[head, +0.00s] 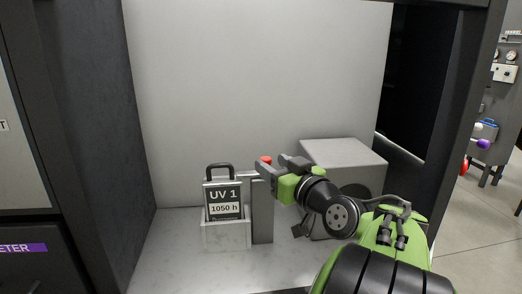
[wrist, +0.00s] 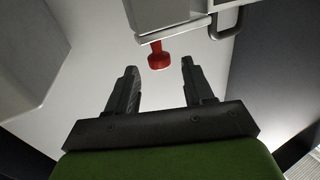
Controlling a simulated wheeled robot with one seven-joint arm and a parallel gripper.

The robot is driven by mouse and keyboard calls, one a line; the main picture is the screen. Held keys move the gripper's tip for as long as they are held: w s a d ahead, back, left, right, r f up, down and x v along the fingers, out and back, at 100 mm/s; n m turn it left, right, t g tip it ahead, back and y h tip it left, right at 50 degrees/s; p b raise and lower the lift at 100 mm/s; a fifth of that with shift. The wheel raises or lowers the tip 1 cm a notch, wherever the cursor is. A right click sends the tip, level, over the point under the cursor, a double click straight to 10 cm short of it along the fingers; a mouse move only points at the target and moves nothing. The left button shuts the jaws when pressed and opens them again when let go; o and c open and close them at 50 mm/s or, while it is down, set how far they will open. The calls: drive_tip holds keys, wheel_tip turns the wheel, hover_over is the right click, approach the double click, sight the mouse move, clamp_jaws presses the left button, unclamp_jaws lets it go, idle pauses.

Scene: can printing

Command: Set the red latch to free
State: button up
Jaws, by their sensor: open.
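The red latch (head: 266,159) shows as a small red knob at the top of a grey post (head: 262,215), just right of the UV 1 unit (head: 222,196). In the wrist view the red latch (wrist: 159,58) has a short stem and a wider round end. My gripper (head: 270,166) is at the latch's height, close beside it. In the wrist view my gripper (wrist: 158,72) is open, with the red end between and slightly beyond its two fingertips. I see no finger touching it. The post partly hides behind my gripper in the head view.
The UV 1 unit, marked 1050 h, has a dark handle and sits in a pale holder (head: 226,236). A grey box (head: 345,165) stands close behind my wrist on the right. Dark cabinet walls bound the bay left and right. The bay floor at front left is clear.

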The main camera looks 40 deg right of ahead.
drive_tip(key=p+x, duration=0.1)
drive_tip(key=x, duration=0.5)
clamp_jaws()
